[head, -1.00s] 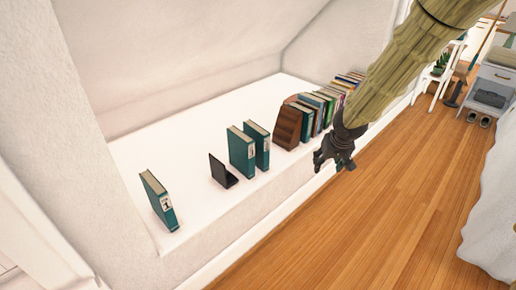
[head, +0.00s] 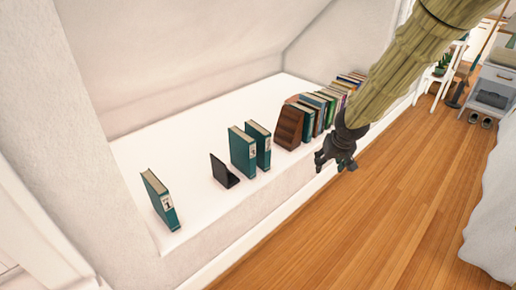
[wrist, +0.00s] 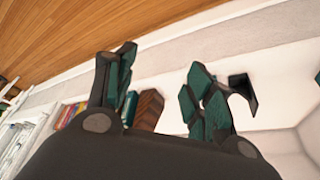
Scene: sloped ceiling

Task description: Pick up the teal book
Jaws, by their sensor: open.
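Several teal books stand upright on the white ledge in the head view. One teal book (head: 161,201), marked 1, stands alone at the near left end. Two more, a front teal book (head: 242,153) and a rear teal book (head: 261,145), stand side by side in the middle. My gripper (head: 335,163) is open and empty, to the right of these books, near the ledge's front edge. In the wrist view my gripper (wrist: 162,62) has its dark fingers spread with teal patches on them. The right finger covers part of the ledge, so I cannot clearly tell books there.
A black bookend (head: 223,171) stands left of the middle pair; it also shows in the wrist view (wrist: 243,88). A brown wooden bookend (head: 288,127) and a row of mixed books (head: 325,104) stand to the right. Wooden floor (head: 380,210) is clear in front.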

